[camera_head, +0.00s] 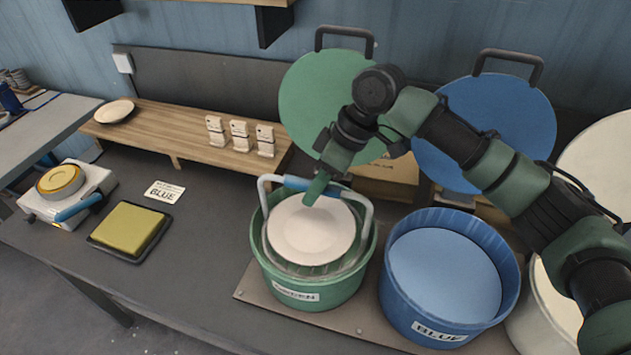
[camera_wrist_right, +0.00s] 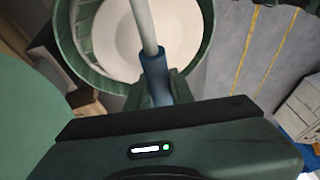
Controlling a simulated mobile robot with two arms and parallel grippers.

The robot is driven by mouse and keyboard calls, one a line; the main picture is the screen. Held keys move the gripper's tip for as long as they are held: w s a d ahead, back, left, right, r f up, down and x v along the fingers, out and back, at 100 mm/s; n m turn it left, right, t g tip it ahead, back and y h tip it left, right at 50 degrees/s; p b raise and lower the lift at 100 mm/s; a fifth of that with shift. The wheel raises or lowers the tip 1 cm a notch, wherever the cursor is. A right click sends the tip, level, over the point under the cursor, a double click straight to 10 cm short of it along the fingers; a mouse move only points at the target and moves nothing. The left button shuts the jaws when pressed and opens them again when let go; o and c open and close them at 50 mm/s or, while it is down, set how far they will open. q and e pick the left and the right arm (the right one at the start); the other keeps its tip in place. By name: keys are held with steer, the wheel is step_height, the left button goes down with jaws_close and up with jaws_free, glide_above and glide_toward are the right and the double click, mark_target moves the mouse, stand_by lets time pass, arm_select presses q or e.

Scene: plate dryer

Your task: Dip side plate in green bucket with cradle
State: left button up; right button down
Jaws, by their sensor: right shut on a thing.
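The side plate (camera_head: 311,229) is cream and round. It lies in a grey cradle (camera_head: 367,226) inside the green bucket (camera_head: 311,291), near the bucket's top. In the right wrist view the plate (camera_wrist_right: 190,38) shows inside the green bucket (camera_wrist_right: 77,52), partly covered by the cradle's bar. My right gripper (camera_head: 316,187) is above the bucket, shut on the blue grip of the cradle's handle (camera_head: 297,184). The blue grip (camera_wrist_right: 155,76) also shows between the fingers in the right wrist view. I cannot tell whether the cradle touches the bucket's bottom. My left gripper is not in view.
The blue bucket (camera_head: 440,317) stands close on the right, with a white bucket (camera_head: 543,312) beyond. A green lid (camera_head: 318,90) and a blue lid (camera_head: 499,130) stand behind. A wooden shelf (camera_head: 187,137), a sponge tray (camera_head: 131,231) and a scale (camera_head: 68,193) are to the left.

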steer(key=shift+f+b, duration=1.3)
steer(key=shift+f, duration=4.1)
steer(key=shift+r, duration=0.1)
steer(key=shift+r+p, duration=5.65)
steer(key=shift+r, duration=0.1)
step_height(320, 180, up, 6)
glide_above(314, 225)
steer(key=shift+d+f, duration=0.1)
steer(key=shift+d, duration=0.05)
